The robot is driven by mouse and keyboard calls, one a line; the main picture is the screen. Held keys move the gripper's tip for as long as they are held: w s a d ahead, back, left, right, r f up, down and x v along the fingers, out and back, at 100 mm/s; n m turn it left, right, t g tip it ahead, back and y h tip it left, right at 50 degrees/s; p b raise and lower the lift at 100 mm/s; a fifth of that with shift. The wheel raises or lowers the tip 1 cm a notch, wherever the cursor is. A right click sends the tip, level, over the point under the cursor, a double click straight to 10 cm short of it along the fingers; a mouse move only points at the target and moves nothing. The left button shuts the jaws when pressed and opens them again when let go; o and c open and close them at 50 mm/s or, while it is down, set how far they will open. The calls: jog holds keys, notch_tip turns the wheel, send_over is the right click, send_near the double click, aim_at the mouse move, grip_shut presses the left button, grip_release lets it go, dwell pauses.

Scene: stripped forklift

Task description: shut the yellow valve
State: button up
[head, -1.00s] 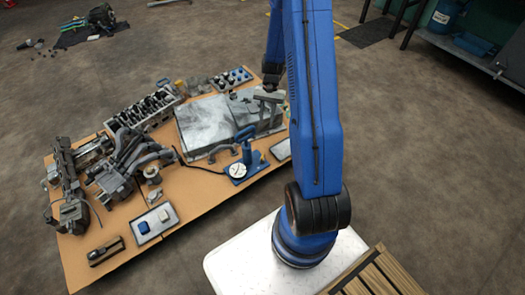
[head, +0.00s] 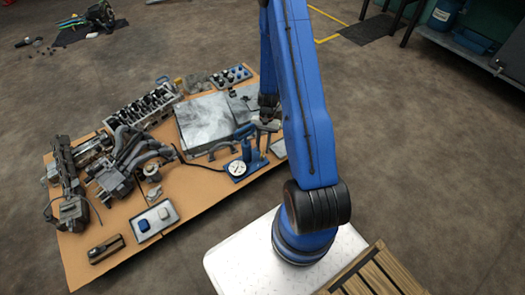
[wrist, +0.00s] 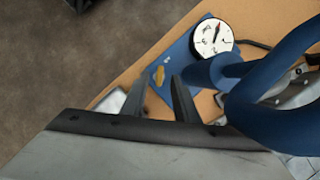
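The yellow valve (wrist: 158,76) is a small yellow lever on the blue base of a hand pump (wrist: 178,58). In the wrist view it appears in the gap between the fingertips of my gripper (wrist: 160,80). The fingers are apart with nothing held; I cannot tell how far the tips are above the valve. In the head view, my gripper (head: 264,143) hangs over the right side of the pump (head: 237,170), and the valve cannot be made out there. A round white dial gauge (wrist: 212,35) sits on the base beside the valve.
The pump's thick blue lever (wrist: 270,80) rises close to the right of my fingers. The orange-brown table (head: 200,190) also carries engine parts (head: 130,155), a grey slab (head: 205,120) and a small tray (head: 155,220). Open floor lies beyond the table's right edge.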

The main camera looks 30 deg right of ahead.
aim_at(262, 155)
jog(key=shift+x, duration=1.1)
jog(key=shift+c, duration=0.3)
grip_shut()
jog(key=shift+m, duration=0.4)
jog(key=m, duration=0.1)
jog(key=m+t+y, duration=0.1)
jog(key=m, duration=0.1)
jog(key=shift+s+d+m, duration=0.1)
jog(key=shift+s+m, duration=0.05)
jog(key=shift+m, duration=0.15)
jog(key=shift+s+m+t, duration=0.1)
jog(key=shift+m+t, duration=0.8)
jog(key=shift+m, duration=0.9)
